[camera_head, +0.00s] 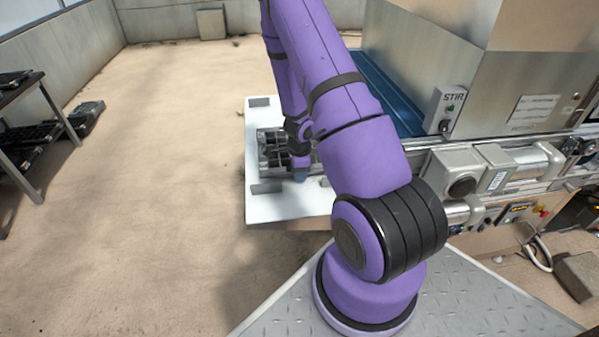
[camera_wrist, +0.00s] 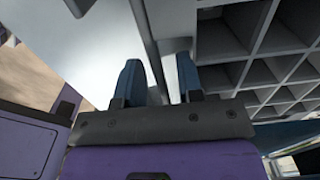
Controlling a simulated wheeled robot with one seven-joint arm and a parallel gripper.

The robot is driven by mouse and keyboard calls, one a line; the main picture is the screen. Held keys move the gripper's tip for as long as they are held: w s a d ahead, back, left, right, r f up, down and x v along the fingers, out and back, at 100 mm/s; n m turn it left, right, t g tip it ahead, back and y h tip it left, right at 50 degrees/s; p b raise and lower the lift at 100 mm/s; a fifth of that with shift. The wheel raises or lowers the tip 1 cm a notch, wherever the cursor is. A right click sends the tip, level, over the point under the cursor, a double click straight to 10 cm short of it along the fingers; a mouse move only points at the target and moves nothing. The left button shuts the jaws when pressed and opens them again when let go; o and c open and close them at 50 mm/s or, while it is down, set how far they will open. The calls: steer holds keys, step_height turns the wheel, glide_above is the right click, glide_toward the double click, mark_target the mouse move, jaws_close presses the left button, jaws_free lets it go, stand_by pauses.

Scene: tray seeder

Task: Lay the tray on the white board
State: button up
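The tray (camera_head: 270,148) is dark grey with square cells. In the head view it appears to lie on the white board (camera_head: 285,207), partly hidden behind my arm. In the wrist view the tray's cell walls (camera_wrist: 244,48) fill the right side, and the white board (camera_wrist: 112,52) shows at left. My gripper (camera_head: 300,174) is low over the tray's near right part. In the wrist view my gripper (camera_wrist: 159,82) has its blue fingers apart, one on each side of the tray's edge wall. A gap shows between the fingers, so it looks open.
A steel machine with a box marked STIR (camera_head: 447,108) stands right of the board, with a blue belt (camera_head: 385,88) behind. A dark table (camera_head: 22,92) stands at far left, with black trays (camera_head: 88,112) on the floor beside it. The floor left of the board is clear.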

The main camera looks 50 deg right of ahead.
step_height(320, 180, up, 12)
steer(key=s+a+r+n+t+y, duration=0.1)
steer(key=a+r+n, duration=0.6)
steer(key=r, duration=0.4)
steer(key=s+a+r+n+t+y, duration=0.1)
steer(key=a+r+n+t+y, duration=0.1)
steer(key=a+r+n, duration=0.6)
steer(key=s+a+r+n+t+h, duration=0.1)
steer(key=s+a+r+n, duration=0.3)
steer(key=s+r, duration=0.4)
steer(key=s+a+r+n+t+h, duration=0.1)
steer(key=s+a+r+n, duration=0.3)
steer(key=s+r+n, duration=0.2)
steer(key=s+r, duration=0.2)
steer(key=s, duration=0.1)
steer(key=shift+h, duration=0.4)
